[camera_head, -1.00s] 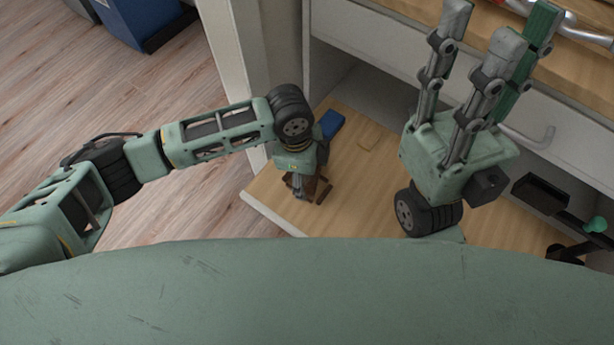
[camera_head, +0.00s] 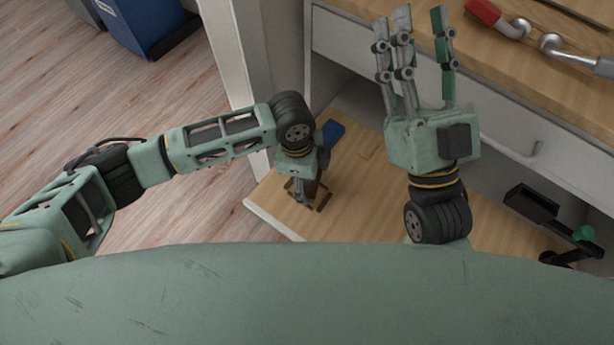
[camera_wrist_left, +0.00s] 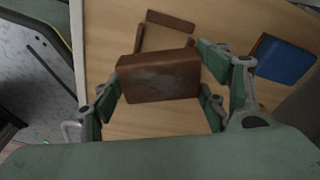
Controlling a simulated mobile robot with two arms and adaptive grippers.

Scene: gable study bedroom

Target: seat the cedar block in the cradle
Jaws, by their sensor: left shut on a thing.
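The cedar block (camera_wrist_left: 160,78), a reddish-brown block with a worn grey patch, is between the fingers of my left gripper (camera_wrist_left: 160,92) in the left wrist view. In the head view my left gripper (camera_head: 300,196) points down over the wooden board, largely hiding the block. The cradle (camera_wrist_left: 172,20) shows as thin brown strips on the board behind the block; the block hides part of it. A cradle strip (camera_head: 323,201) also shows beside the gripper in the head view. I cannot tell whether block and cradle touch. My right gripper (camera_head: 412,28) is raised, open and empty.
A blue item (camera_head: 333,132) lies on the board (camera_head: 365,205) behind my left gripper. A drawer front with a handle (camera_head: 525,150) and a worktop with a red-handled tool (camera_head: 490,14) are at right. A black tray-like thing (camera_head: 532,203) stands at far right.

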